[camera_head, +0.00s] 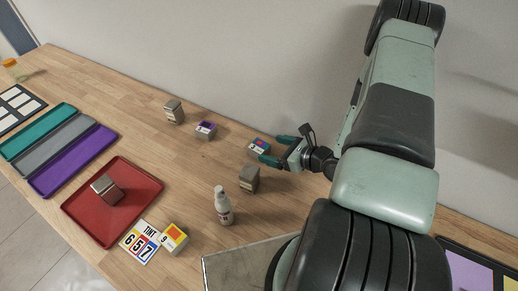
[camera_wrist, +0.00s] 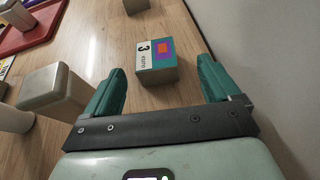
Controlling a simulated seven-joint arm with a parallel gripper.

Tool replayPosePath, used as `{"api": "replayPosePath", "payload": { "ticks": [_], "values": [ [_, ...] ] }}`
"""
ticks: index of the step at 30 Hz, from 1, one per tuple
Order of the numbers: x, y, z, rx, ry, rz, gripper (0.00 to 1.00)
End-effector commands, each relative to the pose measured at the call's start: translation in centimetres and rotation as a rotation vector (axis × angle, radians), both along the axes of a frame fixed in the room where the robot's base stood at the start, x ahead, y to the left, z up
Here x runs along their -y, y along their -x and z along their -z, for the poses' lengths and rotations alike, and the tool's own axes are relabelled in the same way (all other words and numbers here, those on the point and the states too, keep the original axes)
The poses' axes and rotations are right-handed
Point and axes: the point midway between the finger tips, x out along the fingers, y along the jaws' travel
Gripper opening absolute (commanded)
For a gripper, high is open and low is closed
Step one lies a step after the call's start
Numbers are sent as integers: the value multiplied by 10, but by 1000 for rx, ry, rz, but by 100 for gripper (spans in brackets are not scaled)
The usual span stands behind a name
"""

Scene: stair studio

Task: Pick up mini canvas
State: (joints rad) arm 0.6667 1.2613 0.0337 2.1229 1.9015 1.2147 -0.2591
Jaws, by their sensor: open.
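A small block like a mini canvas (camera_head: 258,146) lies on the wooden table near the wall, with a teal face bearing nested coloured squares. In the wrist view this block (camera_wrist: 157,64) shows a white side marked "3", just beyond my fingertips and roughly between their lines. My gripper (camera_head: 276,150) is open and empty, its two teal fingers apart and pointing at the block. Similar blocks are a purple-faced one (camera_head: 205,130) and a yellow-and-red one (camera_head: 174,237). I cannot tell for sure which one is meant.
Plain grey-brown blocks stand at the back (camera_head: 174,111) and near my gripper (camera_head: 249,179). A white bottle (camera_head: 223,206) stands in front. A red tray (camera_head: 135,178) holds another block. Teal, grey and purple strips (camera_head: 75,175) lie left. The wall is close behind my gripper.

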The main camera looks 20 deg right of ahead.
Motion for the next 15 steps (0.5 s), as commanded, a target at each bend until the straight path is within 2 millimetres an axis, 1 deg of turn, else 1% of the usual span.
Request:
{"api": "replayPosePath", "payload": {
  "ticks": [5,8,12,15],
  "values": [
    [-9,-10,5,1,0,-1,89],
    [-19,-16,9,0,-1,-4,89],
    [-34,-30,17,0,1,-4,89],
    [-39,-39,21,0,0,-2,89]
  ]
}}
